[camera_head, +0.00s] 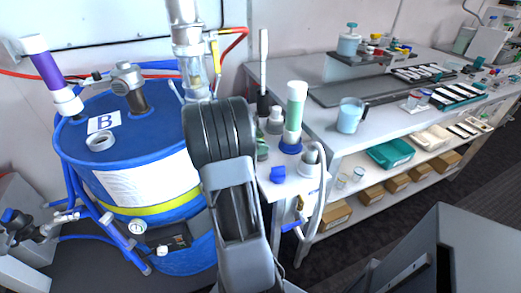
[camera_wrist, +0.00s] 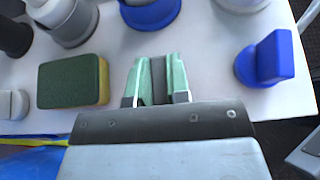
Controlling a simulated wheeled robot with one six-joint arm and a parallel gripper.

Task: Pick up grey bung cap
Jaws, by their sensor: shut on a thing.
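My gripper (camera_wrist: 158,98) is in the wrist view, its two green-padded fingers above the white table top. The fingers are shut on a narrow dark grey piece (camera_wrist: 158,78), which looks like the grey bung cap seen edge-on. Most of its shape is hidden between the pads. In the head view my arm hides the gripper and what it holds.
A green and yellow sponge (camera_wrist: 73,82) lies left of my gripper, and a blue valve-like piece (camera_wrist: 266,60) stands to the right. A blue base (camera_wrist: 151,12) and a grey fitting (camera_wrist: 66,18) stand beyond. A blue drum (camera_head: 75,165) stands left of my arm.

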